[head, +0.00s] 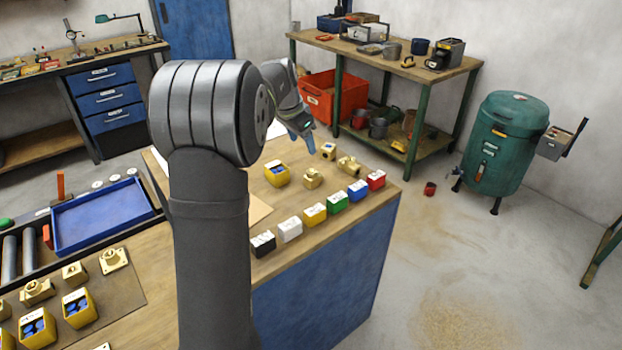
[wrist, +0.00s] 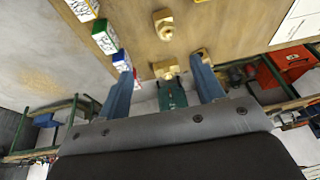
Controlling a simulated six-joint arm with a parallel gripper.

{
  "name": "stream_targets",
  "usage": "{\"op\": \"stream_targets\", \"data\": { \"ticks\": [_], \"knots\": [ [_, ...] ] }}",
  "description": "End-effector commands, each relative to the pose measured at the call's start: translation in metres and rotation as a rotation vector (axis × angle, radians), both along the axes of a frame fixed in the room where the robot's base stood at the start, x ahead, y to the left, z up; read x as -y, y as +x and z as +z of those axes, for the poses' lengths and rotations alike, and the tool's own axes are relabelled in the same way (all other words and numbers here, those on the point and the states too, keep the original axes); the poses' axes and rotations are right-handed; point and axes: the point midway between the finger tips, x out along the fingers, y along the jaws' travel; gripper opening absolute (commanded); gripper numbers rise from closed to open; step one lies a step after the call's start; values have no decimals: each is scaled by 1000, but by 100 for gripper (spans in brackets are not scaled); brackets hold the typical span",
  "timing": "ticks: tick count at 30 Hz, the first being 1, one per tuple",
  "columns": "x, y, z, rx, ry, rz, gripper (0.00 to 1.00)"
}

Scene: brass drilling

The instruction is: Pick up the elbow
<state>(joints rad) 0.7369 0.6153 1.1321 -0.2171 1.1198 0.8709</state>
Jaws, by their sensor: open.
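Three brass fittings lie on the wooden bench top; I cannot tell for sure which is the elbow. One blocky fitting (head: 328,150) shows a round hole. A longer, angled fitting (head: 348,163) lies to its right, and another fitting (head: 312,178) sits nearer the boxes. My gripper (head: 303,143) is above the bench beside them, its blue fingers pointing down. In the wrist view my gripper (wrist: 166,68) is open and empty, with a brass fitting beyond and between the fingertips. A second fitting (wrist: 200,53) is partly hidden by the right finger.
A row of coloured boxes (head: 314,215) lines the bench's front edge. A yellow bin (head: 277,174) with blue contents stands left of the fittings. More brass parts (head: 113,260) lie at the lower left by a blue tray (head: 100,215). Bench edges are close to the fittings.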

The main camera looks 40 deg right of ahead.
Motion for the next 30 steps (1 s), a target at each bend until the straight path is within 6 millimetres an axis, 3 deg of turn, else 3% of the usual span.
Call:
{"op": "stream_targets", "data": {
  "ticks": [3, 8, 21, 30],
  "knots": [
    [-4, 15, -10, -49, -46, 7, 62],
    [2, 17, -27, -65, -58, 5, 62],
    [37, 19, -110, -62, -57, 5, 62],
    [44, 21, -128, -60, -59, 6, 62]
  ]
}}
